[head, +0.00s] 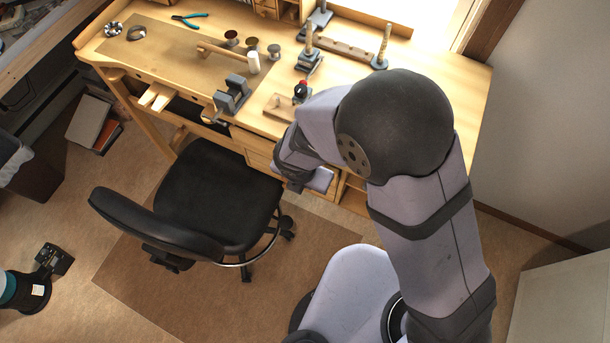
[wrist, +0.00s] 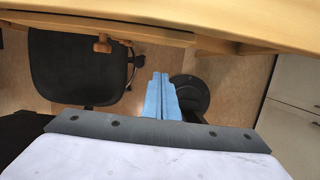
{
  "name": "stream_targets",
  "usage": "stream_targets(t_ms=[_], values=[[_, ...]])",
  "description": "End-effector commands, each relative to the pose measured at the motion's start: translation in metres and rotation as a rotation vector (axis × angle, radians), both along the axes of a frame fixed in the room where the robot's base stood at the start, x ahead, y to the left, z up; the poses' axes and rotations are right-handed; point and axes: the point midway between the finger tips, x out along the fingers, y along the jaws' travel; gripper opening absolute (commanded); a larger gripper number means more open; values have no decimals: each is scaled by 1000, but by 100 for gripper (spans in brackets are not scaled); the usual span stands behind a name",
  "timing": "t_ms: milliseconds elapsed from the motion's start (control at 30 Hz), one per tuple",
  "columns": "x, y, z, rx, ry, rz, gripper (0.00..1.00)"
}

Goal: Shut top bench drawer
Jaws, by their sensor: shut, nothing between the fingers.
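The wooden bench (head: 455,95) stands across the back in the head view. Its drawer fronts (head: 253,146) show under the top, left of my arm; my arm hides part of them, so I cannot tell how far the top drawer is out. In the wrist view a thin wooden front or rail with a small brown knob (wrist: 103,44) runs under the pale wooden edge (wrist: 200,14). My gripper (wrist: 160,76) has its two blue fingers together and empty. The fingertips appear below that rail in the picture; contact is not visible. In the head view my wrist covers the fingers.
A black swivel chair (head: 225,190) stands close to the bench front, left of my wrist; it also shows in the wrist view (wrist: 75,65). A vise (head: 232,95), pliers (head: 190,18) and several tools lie on the bench. A white cabinet (head: 565,290) stands at the right.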

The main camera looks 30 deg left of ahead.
Motion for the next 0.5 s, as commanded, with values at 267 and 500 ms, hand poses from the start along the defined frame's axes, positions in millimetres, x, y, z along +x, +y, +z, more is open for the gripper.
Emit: stream_targets(t_ms=[267,500], values=[[-8,1,35,2,-2,0,0],[-11,0,44,-1,1,0,0]])
